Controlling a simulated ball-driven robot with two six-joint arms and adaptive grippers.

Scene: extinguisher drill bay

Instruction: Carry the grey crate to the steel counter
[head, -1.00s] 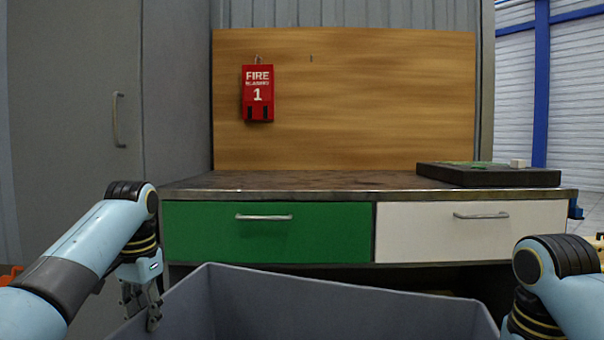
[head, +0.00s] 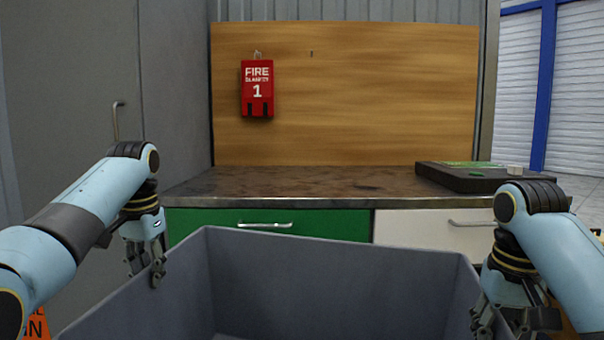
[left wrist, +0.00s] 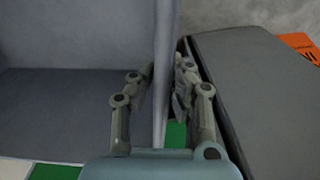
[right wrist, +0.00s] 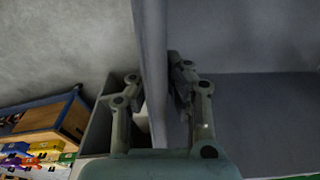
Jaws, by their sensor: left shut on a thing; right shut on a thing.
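The grey crate (head: 330,262) is in front of me in the head view, held up by its two side walls, and its inside looks empty. My left gripper (head: 157,268) is shut on the crate's left wall; the left wrist view shows a finger on each side of that wall (left wrist: 166,60). My right gripper (head: 505,325) is shut on the right wall; the right wrist view shows the same grip (right wrist: 153,60). The steel counter (head: 300,185) is straight ahead beyond the crate. The crate's far rim looks lower in the picture than the counter top.
The counter's left and middle are clear. A red fire blanket case (head: 257,90) hangs on the wooden board. A grey cabinet (head: 75,90) stands at the left.

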